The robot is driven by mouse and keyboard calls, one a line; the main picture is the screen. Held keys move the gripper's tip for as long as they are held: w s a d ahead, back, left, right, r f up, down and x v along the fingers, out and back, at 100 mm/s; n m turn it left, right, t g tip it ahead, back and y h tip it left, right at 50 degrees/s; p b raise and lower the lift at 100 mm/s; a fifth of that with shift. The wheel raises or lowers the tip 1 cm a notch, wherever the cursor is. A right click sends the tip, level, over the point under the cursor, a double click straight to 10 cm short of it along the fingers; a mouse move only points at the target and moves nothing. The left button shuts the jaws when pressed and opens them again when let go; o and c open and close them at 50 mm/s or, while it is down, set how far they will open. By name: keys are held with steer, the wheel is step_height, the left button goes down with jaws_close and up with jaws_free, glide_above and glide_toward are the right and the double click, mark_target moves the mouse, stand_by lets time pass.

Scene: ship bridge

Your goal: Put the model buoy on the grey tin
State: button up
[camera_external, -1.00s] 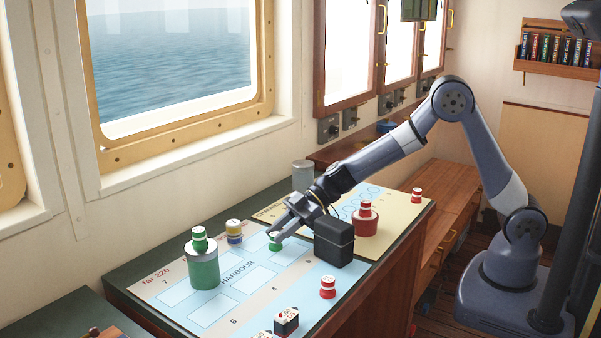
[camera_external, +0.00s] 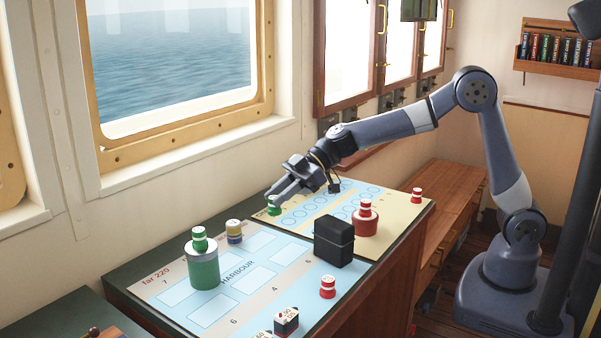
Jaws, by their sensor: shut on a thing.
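My gripper (camera_external: 273,196) is shut on a small green-and-white model buoy (camera_external: 273,206) and holds it at its fingertips, raised near the far edge of the chart table. The grey tin is hidden now behind my gripper and wrist; the earlier frame shows it at the table's far side, by the wall. I cannot tell how far the held buoy is from the tin.
A green tin (camera_external: 204,272) carries a green-and-white buoy, and a red tin (camera_external: 364,225) carries a red-and-white one. A black box (camera_external: 333,243) stands mid-table. A yellow-and-blue piece (camera_external: 234,232) and red-and-white buoys (camera_external: 327,287) stand around it.

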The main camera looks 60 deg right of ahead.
steer(key=w+d+r+m+t+h+p, duration=0.2)
steer(key=w+d+r+m, duration=0.15)
steer(key=d, duration=0.65)
steer(key=w+d+r+m+t+h+p, duration=0.1)
steer(key=w+d+r+m+t+h, duration=0.3)
steer(key=d, duration=0.6)
steer(key=w+d+r+y+p, duration=0.1)
steer(key=w+d+r+p, duration=0.1)
steer(key=w+d, duration=0.6)
steer(key=shift+m+h, duration=0.25)
steer(key=shift+h, duration=0.05)
steer(key=d+f, duration=0.1)
steer(key=f, duration=0.1)
steer(key=s+d+f, duration=0.2)
steer(key=f, duration=0.1)
steer(key=shift+s+d+f, duration=0.1)
steer(key=shift+d+f, duration=0.1)
steer(key=shift+f, duration=2.25)
steer(key=shift+f+b, duration=0.2)
steer(key=shift+b, duration=0.35)
steer(key=o, duration=1)
steer(key=shift+c, duration=0.2)
steer(key=shift+r, duration=0.1)
